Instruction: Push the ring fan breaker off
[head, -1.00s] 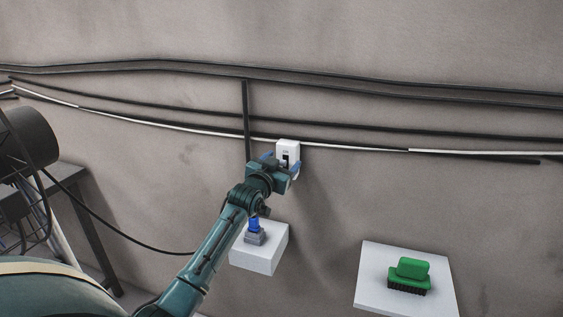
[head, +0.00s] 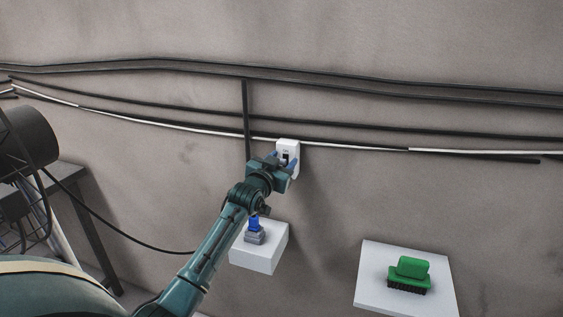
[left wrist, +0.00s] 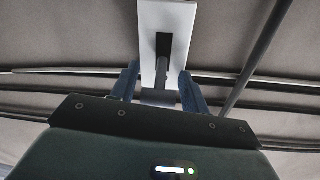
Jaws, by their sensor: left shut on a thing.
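The breaker (head: 290,145) is a small white box on the wall below the black pipes. It also shows in the left wrist view as a white plate (left wrist: 178,15) with a dark slot and a grey lever (left wrist: 161,72). My left gripper (head: 282,161) is at the front of the breaker. In the left wrist view its blue fingers (left wrist: 160,84) stand on both sides of the lever, shut on it. The fingers partly cover the breaker in the head view. My right gripper is not in view.
A white box (head: 258,254) below my left arm carries a blue and grey part (head: 254,232). A white shelf (head: 372,283) at lower right holds a green brush (head: 410,272). A dark caged fan (head: 30,140) stands at left.

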